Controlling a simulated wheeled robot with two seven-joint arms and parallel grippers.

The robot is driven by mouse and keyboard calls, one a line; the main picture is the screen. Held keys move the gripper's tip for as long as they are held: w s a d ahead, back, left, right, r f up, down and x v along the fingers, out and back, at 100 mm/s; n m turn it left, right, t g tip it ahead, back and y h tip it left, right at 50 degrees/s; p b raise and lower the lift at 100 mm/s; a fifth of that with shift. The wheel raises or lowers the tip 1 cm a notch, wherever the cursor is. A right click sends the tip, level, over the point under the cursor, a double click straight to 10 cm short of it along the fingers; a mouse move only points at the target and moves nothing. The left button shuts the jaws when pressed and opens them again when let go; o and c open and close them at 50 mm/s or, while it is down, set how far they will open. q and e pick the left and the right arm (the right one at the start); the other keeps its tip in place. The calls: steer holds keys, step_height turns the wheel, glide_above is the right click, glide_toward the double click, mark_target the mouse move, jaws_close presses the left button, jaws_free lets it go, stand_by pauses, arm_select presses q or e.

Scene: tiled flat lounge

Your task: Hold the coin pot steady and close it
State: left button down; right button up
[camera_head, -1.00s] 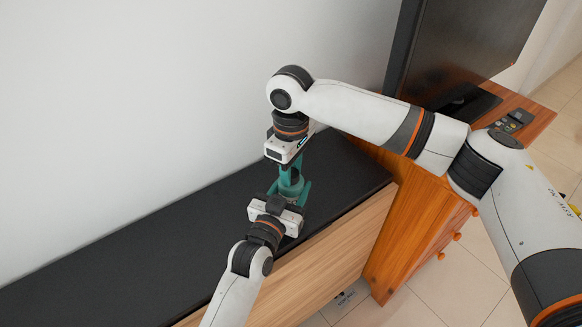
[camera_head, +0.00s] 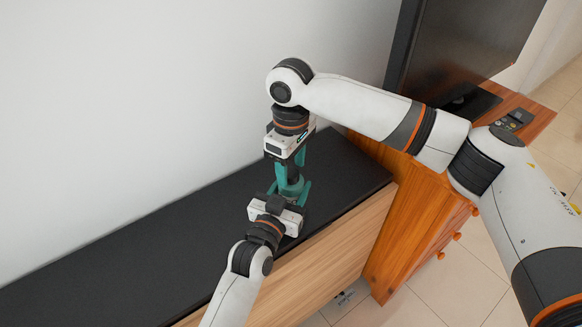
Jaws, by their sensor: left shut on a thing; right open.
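The coin pot (camera_head: 291,186) appears as a small teal, rounded thing on the black top of the low cabinet, mostly hidden by my grippers. My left gripper (camera_head: 288,194) comes in from the front and is shut on it, with teal fingers on either side. My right gripper (camera_head: 289,166) points down directly above the pot, its teal fingers open. The gap between the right fingers and the pot is too small to judge. I cannot make out the lid apart from the pot and fingers.
The black cabinet top (camera_head: 130,245) is bare to the left of the grippers. A white wall (camera_head: 130,100) rises behind it. To the right stands an orange wooden cabinet (camera_head: 390,240) with a dark screen (camera_head: 460,50) and a remote (camera_head: 515,119) on it.

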step_height(320, 180, up, 11)
stand_by(0.3)
arm_select(q)
steer(key=c, duration=0.5)
jaws_free()
steer(key=v, duration=1.2)
arm_select(e)
steer(key=shift+r, duration=0.1)
arm_select(q)
steer(key=shift+s, duration=0.1)
